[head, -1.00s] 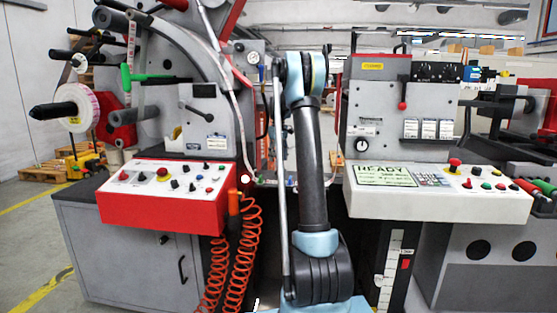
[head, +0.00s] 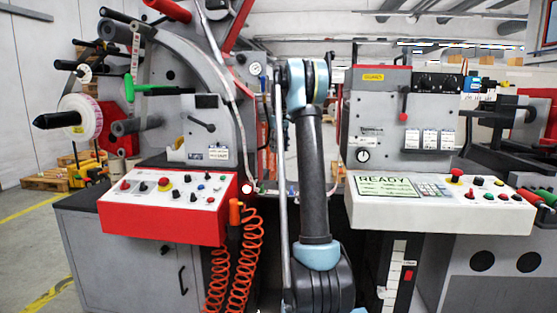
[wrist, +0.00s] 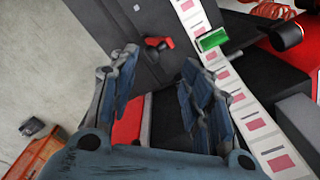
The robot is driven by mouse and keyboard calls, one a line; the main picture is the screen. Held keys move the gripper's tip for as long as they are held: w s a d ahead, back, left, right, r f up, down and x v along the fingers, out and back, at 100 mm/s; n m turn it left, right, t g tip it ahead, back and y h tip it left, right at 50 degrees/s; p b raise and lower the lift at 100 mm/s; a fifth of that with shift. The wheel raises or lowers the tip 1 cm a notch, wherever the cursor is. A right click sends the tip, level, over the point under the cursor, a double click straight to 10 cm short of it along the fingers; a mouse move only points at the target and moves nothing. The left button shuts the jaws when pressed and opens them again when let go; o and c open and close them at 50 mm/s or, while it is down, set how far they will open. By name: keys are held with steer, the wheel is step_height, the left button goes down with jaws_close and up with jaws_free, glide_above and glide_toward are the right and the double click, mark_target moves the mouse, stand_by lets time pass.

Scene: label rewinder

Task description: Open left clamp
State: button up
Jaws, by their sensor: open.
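My gripper (wrist: 157,82) shows in the wrist view with its two blue-grey fingers spread apart and nothing between them. Beyond the fingertips is a dark grey machine face with a red-and-black lever (wrist: 158,43). To its right, a green piece (wrist: 212,39) lies across the printed label web (wrist: 237,88). In the head view, a green handle (head: 150,90) sticks out beside the web at the left machine, and a black lever (head: 200,123) is on the grey box below. I cannot tell which part is the left clamp. My arm hides the gripper in the head view.
A red control panel (head: 165,205) juts out at left, with orange coiled hoses (head: 247,265) beside it. A white panel (head: 440,200) reading READY is at right. A label roll (head: 80,118) sits far left.

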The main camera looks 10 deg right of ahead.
steer(key=shift+r, duration=1.15)
